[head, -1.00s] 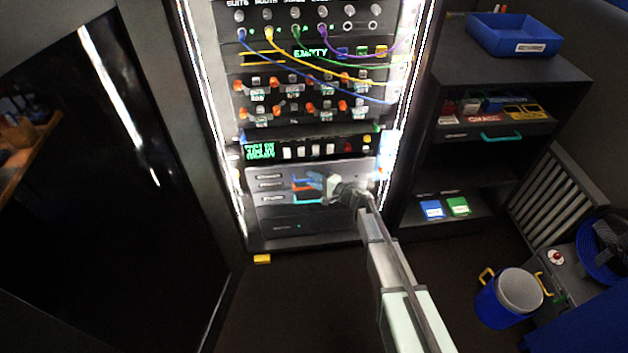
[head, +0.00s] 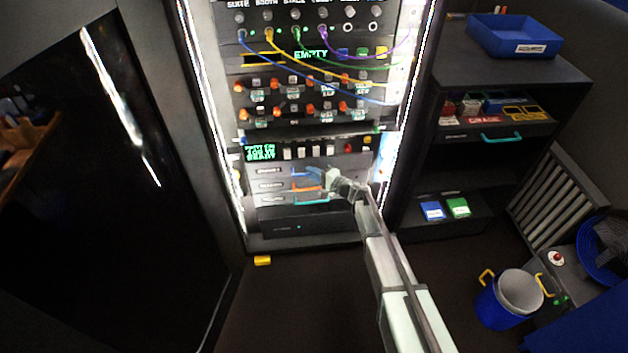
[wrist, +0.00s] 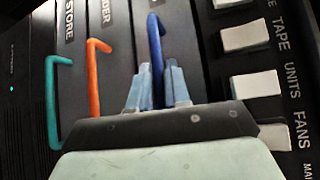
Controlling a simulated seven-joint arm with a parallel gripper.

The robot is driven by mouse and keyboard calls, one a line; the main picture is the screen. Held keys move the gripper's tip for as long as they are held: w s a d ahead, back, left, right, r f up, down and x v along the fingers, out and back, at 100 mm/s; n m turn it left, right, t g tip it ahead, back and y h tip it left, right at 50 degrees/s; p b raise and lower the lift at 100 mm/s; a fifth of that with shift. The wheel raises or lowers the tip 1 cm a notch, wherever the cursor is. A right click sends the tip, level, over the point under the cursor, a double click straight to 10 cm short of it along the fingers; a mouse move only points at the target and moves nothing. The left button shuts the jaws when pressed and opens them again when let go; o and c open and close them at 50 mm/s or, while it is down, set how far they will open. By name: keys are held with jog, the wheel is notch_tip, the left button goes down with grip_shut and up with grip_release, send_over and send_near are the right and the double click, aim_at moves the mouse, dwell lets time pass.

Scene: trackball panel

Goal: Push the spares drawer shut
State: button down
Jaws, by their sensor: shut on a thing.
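Three flat drawers sit low in the rack, with a blue handle (head: 314,172), an orange handle (head: 303,187) and a teal handle (head: 306,201). My gripper (head: 327,177) is at the blue handle of the top one. In the wrist view my gripper's fingers (wrist: 157,85) are shut on the blue handle (wrist: 155,45), while the orange handle (wrist: 93,75) and teal handle (wrist: 52,105) stand free. The wrist view shows the labels "STORE" and part of one ending in "DER". I cannot read which drawer is the spares drawer.
A display with a button row (head: 305,150) is just above the drawers. Patch cables (head: 300,55) hang higher up. At right a shelf unit (head: 515,75) has a teal-handled drawer (head: 480,133) holding small boxes. A blue bucket (head: 500,305) stands on the floor.

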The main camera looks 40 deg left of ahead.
jog(key=shift+w+a, duration=0.3)
jog(key=shift+w, duration=0.05)
jog(key=c, duration=1.2)
grip_release()
jog(key=shift+r, duration=0.1)
jog(key=d, duration=0.4)
jog(key=d+r, duration=0.1)
jog(key=d, duration=0.9)
jog(key=shift+r, duration=0.3)
jog(key=shift+s+a, duration=0.1)
